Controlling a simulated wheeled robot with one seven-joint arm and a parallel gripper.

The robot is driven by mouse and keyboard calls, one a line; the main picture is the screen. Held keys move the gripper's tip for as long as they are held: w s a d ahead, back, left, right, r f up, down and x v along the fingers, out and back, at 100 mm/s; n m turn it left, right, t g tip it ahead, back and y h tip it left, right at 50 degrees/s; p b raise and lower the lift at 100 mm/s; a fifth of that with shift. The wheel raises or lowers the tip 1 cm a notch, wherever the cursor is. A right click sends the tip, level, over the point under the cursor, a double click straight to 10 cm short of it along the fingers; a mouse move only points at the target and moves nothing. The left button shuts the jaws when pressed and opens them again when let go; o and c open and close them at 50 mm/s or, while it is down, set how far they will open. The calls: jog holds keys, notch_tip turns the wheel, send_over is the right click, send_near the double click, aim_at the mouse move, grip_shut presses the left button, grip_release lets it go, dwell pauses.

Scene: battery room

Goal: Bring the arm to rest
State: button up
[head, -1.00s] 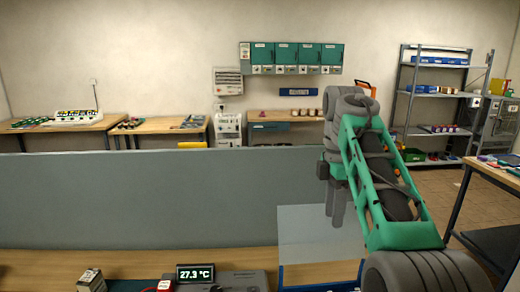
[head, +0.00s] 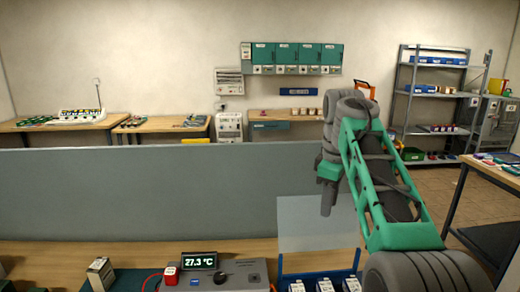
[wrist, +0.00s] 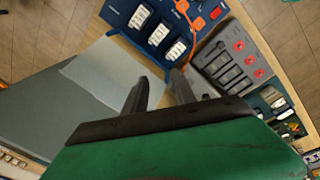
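My arm, with a green frame and dark grey joints, reaches up from the lower right in the head view. My gripper (head: 327,208) hangs fingers down in front of the grey partition, above the bench (head: 130,255). In the wrist view my gripper (wrist: 160,78) shows two dark fingers with a gap between them. It is open, and nothing shows between the fingers. No contact between the gripper and anything is visible.
A grey partition (head: 150,195) runs behind the bench. A pale clear panel (head: 318,222) stands by a blue tray (head: 318,276) below the gripper. A temperature unit (head: 225,278) and a small box (head: 100,273) are to the left. Another table (head: 490,170) stands at right.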

notch_tip(320, 180, down, 18)
jog(key=s+m, duration=0.2)
jog(key=m, duration=0.8)
jog(key=s+a+f+m, duration=0.1)
jog(key=s+f, duration=0.3)
jog(key=s, duration=0.6)
jog(key=s+f+m, duration=0.1)
jog(key=s+f, duration=0.2)
jog(key=s, duration=0.7)
jog(key=r+t, duration=0.1)
jog(key=r, duration=0.1)
jog(key=r+t, duration=0.1)
jog(key=r, duration=0.2)
jog(key=shift+s+a+r+t, duration=0.15)
jog(key=shift+a+r+t, duration=0.15)
jog(key=shift+a+t, duration=0.1)
